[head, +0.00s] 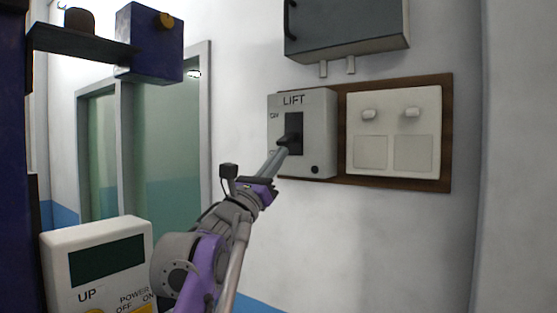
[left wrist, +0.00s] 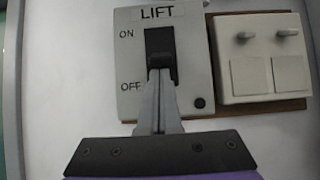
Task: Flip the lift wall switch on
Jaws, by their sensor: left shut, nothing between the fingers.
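The grey LIFT switch box (head: 318,142) is on the wall, with ON marked at the top and OFF at the bottom. Its black lever (head: 291,138) sticks out of the middle to lower part of a dark slot, and it also shows in the left wrist view (left wrist: 160,64). My left gripper (head: 281,149) is shut and empty, with its fingertips (left wrist: 159,76) at the underside of the lever. They look in contact or very close; I cannot tell which. The fingers hide the slot's lower end. My right gripper is not in view.
Right of the box, on the same wooden board (head: 447,135), is a white panel (head: 395,130) with two small knobs. A dark grey cabinet (head: 346,28) hangs above. A white UP/POWER panel (head: 97,232) stands at lower left, and a blue box (head: 152,45) is at upper left.

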